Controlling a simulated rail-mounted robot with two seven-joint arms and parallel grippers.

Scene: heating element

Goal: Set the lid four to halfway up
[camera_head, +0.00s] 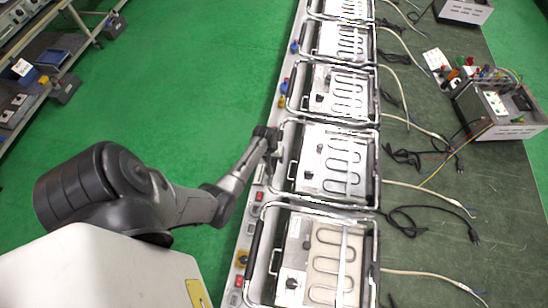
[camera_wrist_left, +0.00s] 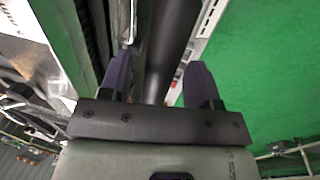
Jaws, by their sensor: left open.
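Several heating units with metal wire-frame lids stand in a row on the bench. My left gripper (camera_head: 268,141) is at the left side of the second unit from the front (camera_head: 330,163), by its lid frame (camera_head: 283,150). In the left wrist view, the left gripper (camera_wrist_left: 158,78) is open, with a dark round bar (camera_wrist_left: 166,45) running between its two fingers. The bar looks like a lid handle; contact with the fingers cannot be told. The lid's angle is hard to judge from above. My right gripper is not in view.
The front unit (camera_head: 320,258) has a lid frame with a black handle (camera_head: 253,240) on its left. Another unit (camera_head: 338,92) stands behind. Cables and a power box (camera_head: 495,105) lie to the right. Green floor (camera_head: 190,75) is open on the left.

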